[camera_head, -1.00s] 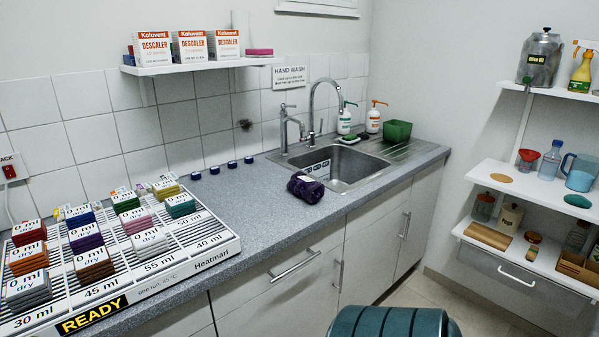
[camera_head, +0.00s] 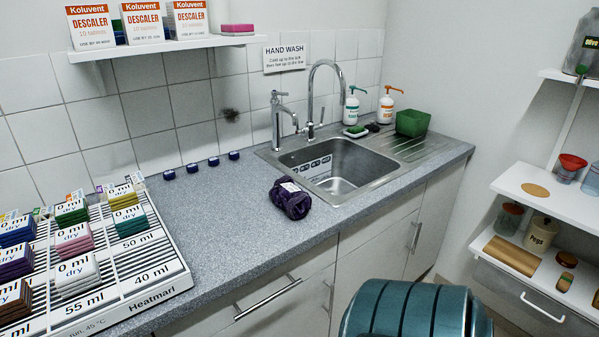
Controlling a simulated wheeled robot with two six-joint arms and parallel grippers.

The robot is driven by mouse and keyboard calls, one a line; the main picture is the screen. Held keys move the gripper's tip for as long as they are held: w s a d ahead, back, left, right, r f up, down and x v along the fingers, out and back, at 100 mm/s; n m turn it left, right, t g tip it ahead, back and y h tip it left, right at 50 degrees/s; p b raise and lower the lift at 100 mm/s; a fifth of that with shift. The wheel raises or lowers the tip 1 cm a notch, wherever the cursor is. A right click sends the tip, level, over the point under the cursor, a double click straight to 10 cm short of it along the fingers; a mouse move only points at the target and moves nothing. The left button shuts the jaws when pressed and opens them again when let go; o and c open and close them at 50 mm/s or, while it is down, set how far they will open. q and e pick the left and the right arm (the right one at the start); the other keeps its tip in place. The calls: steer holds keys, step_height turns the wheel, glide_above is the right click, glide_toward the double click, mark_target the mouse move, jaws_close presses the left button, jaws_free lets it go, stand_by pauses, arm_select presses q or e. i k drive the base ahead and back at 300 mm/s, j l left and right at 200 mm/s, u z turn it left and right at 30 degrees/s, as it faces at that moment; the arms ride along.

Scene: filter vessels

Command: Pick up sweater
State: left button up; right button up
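A dark purple rolled bundle with a pale label, which looks like the sweater (camera_head: 291,201), lies on the grey counter in front of the sink's left front corner. Its underside is hidden. Neither of my grippers shows in the head view, so I cannot see whether they hold anything.
The sink (camera_head: 335,168) is just behind the bundle. A white slatted rack (camera_head: 150,283) with folded stacks stands at the left. Several dark blue caps (camera_head: 213,161) line the wall. The counter (camera_head: 225,215) between rack and bundle is clear. A teal ribbed object (camera_head: 415,308) stands in front.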

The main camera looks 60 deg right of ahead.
mark_target(291, 198)
steer(key=l+u, duration=0.45)
steer(key=l, duration=0.2)
steer(key=l+z, duration=0.1)
steer(key=z, duration=0.15)
steer(key=l+z, duration=0.15)
steer(key=z, duration=0.6)
steer(key=i+z, duration=0.1)
steer(key=z, duration=0.3)
steer(key=i+z, duration=0.1)
steer(key=z, duration=0.75)
steer(key=i, duration=0.05)
